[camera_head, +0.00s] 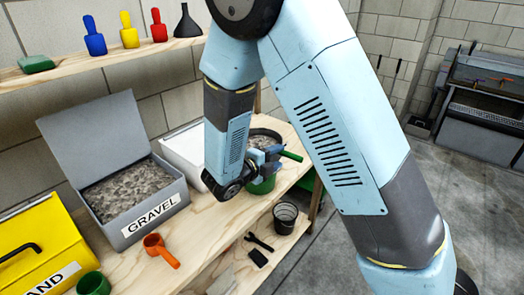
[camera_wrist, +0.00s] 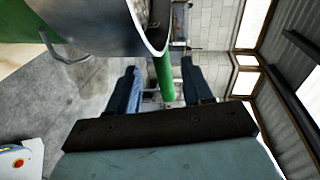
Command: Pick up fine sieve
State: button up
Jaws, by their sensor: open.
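My gripper (camera_wrist: 158,67) is open, with one finger on each side of the handle and visible gaps on both sides. In the head view my gripper (camera_head: 272,160) is at the sieve's near side.
A grey box of gravel (camera_head: 153,220) with its lid up and a yellow sand box (camera_head: 40,235) are on the left. A white box (camera_head: 184,150) is behind my arm. A shelf (camera_head: 100,60) runs above.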

aim_at(285, 154)
jog(key=x, duration=0.4)
jog(key=shift+d, duration=0.25)
jog(key=shift+c, duration=0.3)
grip_shut()
